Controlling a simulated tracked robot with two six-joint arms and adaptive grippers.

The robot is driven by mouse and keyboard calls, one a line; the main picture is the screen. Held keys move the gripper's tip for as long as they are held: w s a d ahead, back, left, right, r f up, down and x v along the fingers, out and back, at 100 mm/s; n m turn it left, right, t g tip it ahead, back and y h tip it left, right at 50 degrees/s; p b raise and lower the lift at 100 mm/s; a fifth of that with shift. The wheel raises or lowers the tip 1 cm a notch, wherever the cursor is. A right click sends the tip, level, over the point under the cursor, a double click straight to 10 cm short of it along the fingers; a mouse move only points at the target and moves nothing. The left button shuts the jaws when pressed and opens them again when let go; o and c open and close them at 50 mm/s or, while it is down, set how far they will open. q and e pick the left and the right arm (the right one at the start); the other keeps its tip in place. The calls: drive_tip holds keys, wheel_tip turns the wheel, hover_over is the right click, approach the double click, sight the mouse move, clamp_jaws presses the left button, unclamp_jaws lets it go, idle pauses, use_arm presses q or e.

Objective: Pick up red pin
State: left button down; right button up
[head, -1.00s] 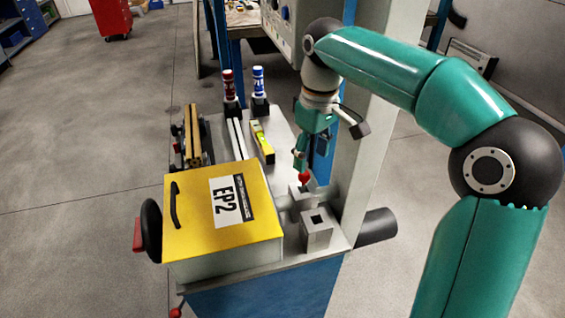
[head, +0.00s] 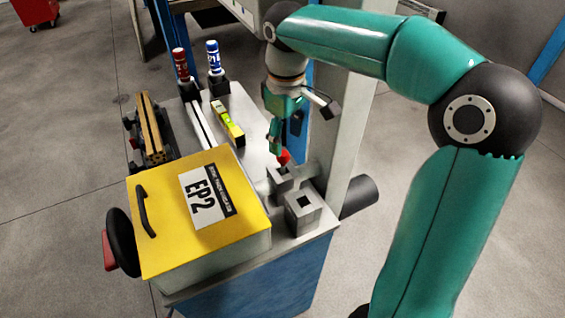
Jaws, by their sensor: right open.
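The red pin (head: 284,157) stands at a small grey square block (head: 283,178) near the right side of the bench top. Its red head shows, partly covered by my right gripper. My right gripper (head: 277,148) points down at the red head, with one green finger just to its left. It is open; the other finger is not clear, so I cannot tell whether it touches the pin. My left gripper is not in view.
A larger grey socket block (head: 302,214) stands in front of the pin, and a grey post (head: 345,130) rises close on the right. A yellow EP2 box (head: 165,200) fills the front left.

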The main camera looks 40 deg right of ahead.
sight(283, 157)
drive_tip(key=shift+w+a+f+p, duration=0.1)
drive_tip(key=shift+a+f+p, duration=0.1)
drive_tip(key=shift+f, duration=1.35)
drive_tip(key=shift+a+f+p, duration=0.1)
drive_tip(key=shift+f+p, duration=0.05)
drive_tip(key=shift+f, duration=1.4)
clamp_jaws()
